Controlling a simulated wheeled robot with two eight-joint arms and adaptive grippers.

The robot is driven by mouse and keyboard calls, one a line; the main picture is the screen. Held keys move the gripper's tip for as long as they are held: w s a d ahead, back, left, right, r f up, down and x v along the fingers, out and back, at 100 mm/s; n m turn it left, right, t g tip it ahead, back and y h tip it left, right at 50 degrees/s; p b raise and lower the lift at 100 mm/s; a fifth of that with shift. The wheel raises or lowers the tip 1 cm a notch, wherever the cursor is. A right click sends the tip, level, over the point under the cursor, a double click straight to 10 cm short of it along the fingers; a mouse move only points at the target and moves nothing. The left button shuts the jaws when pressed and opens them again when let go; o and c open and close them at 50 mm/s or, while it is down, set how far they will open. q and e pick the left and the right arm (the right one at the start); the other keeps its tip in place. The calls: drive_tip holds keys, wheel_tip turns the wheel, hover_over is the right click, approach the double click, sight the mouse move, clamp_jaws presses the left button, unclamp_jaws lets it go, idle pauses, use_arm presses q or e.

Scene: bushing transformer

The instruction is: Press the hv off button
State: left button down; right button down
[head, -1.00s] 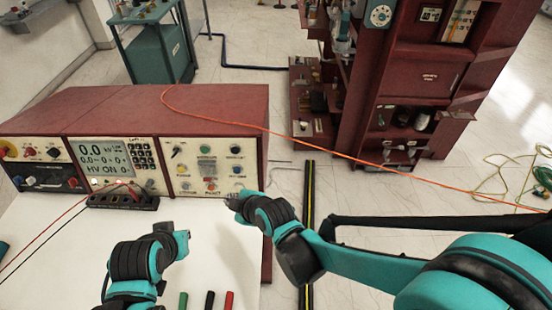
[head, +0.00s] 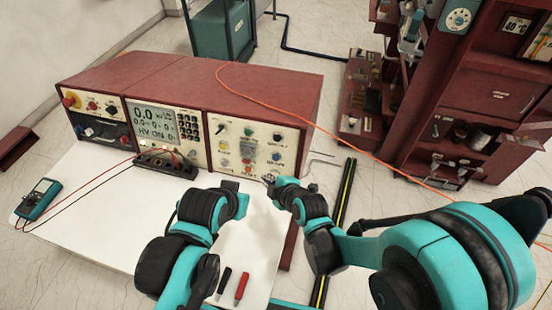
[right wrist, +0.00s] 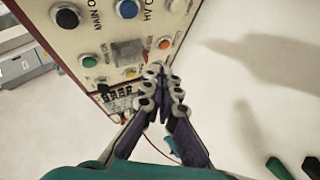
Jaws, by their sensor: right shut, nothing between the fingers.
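The red console's right control panel (head: 232,150) carries several coloured buttons and a central square. In the right wrist view, a blue button (right wrist: 127,8) sits by a label starting "HV O"; its end is unreadable. Green (right wrist: 89,61), orange (right wrist: 165,43) and yellow (right wrist: 130,72) buttons also show. I cannot tell which is HV off. The console display (head: 155,120) reads "HV ON". My right gripper (head: 270,181) is shut and empty by the panel's lower edge; its fingertips (right wrist: 160,78) appear close to the orange button, contact unclear. My left gripper (head: 238,188) is beside it, jaws unclear.
A white tabletop (head: 100,215) lies before the console. A teal multimeter (head: 38,198) is at its left, with leads to a black terminal block (head: 165,162). Black (head: 224,281) and red (head: 242,286) pieces lie near the front. An orange cable (head: 340,146) crosses right.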

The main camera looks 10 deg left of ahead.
drive_tip(key=shift+w+d+f+b, duration=0.1)
drive_tip(key=shift+w+f+b, duration=0.15)
drive_tip(key=shift+w, duration=1)
drive_tip(key=shift+w+a+f+b, duration=0.1)
drive_tip(key=shift+w+f, duration=0.25)
drive_tip(key=shift+w, duration=0.85)
drive_tip(key=shift+w+d+f+b, duration=0.1)
drive_tip(key=shift+w+f+b, duration=0.15)
drive_tip(key=shift+w, duration=1)
drive_tip(key=shift+f, duration=0.1)
drive_tip(key=shift+w, duration=0.4)
drive_tip(key=shift+w+f+b, duration=0.15)
drive_tip(key=shift+w+b, duration=0.15)
drive_tip(key=shift+w, duration=0.15)
drive_tip(key=shift+s, duration=0.1)
drive_tip(key=shift+s+r, duration=0.2)
drive_tip(key=shift+s, duration=0.6)
drive_tip(key=shift+s+r, duration=0.2)
drive_tip(key=shift+s, duration=0.6)
drive_tip(key=shift+s+r, duration=0.2)
drive_tip(key=shift+s, duration=0.65)
drive_tip(key=shift+s+r, duration=0.2)
drive_tip(key=shift+s, duration=0.6)
